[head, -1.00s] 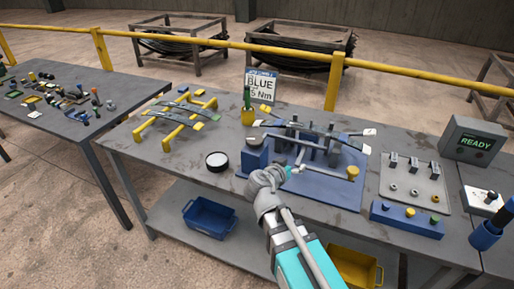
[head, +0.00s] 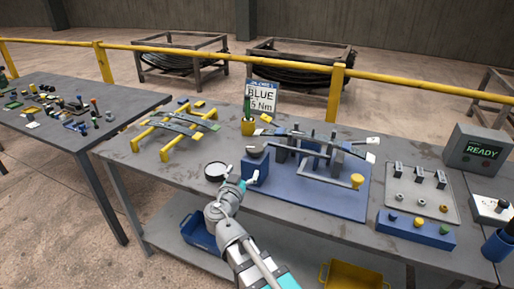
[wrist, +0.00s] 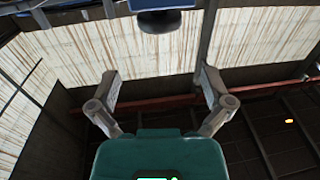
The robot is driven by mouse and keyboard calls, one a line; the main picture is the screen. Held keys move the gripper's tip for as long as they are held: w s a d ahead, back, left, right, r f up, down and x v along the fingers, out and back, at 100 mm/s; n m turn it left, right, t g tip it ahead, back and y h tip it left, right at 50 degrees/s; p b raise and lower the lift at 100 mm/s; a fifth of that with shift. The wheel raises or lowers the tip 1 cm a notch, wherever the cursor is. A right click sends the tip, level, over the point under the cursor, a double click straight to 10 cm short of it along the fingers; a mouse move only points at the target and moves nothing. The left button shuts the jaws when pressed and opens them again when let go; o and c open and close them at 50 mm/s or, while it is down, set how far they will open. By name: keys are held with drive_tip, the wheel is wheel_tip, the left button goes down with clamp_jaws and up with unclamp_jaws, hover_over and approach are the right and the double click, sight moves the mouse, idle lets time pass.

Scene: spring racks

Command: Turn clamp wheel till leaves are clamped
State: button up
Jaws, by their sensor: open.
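The blue clamp fixture (head: 325,203) stands on the main bench. Dark leaves (head: 318,146) lie across its grey uprights, with pale tags at their right ends. A grey bar with a yellow knob (head: 357,181) sticks out at the front right. A dark round piece (head: 258,151) sits on the blue block at the fixture's left; a dark round piece against blue also shows at the top of the wrist view (wrist: 160,21). I cannot tell which part is the clamp wheel. My gripper (head: 237,181) is open and empty, left of the block; its spread fingers show in the wrist view (wrist: 160,74).
A round dish (head: 216,171) lies just left of my gripper. A yellow rack (head: 172,139) holds more leaves at the left. A green-handled tool stands in a yellow cup (head: 248,128) behind. A blue knob box (head: 415,230), grey plate (head: 420,190) and READY screen (head: 481,150) are at the right.

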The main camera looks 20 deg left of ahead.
sight(256, 145)
drive_tip(key=w, duration=1.3)
drive_tip(key=shift+w+a, duration=0.3)
drive_tip(key=shift+w, duration=0.1)
drive_tip(key=c, duration=0.8)
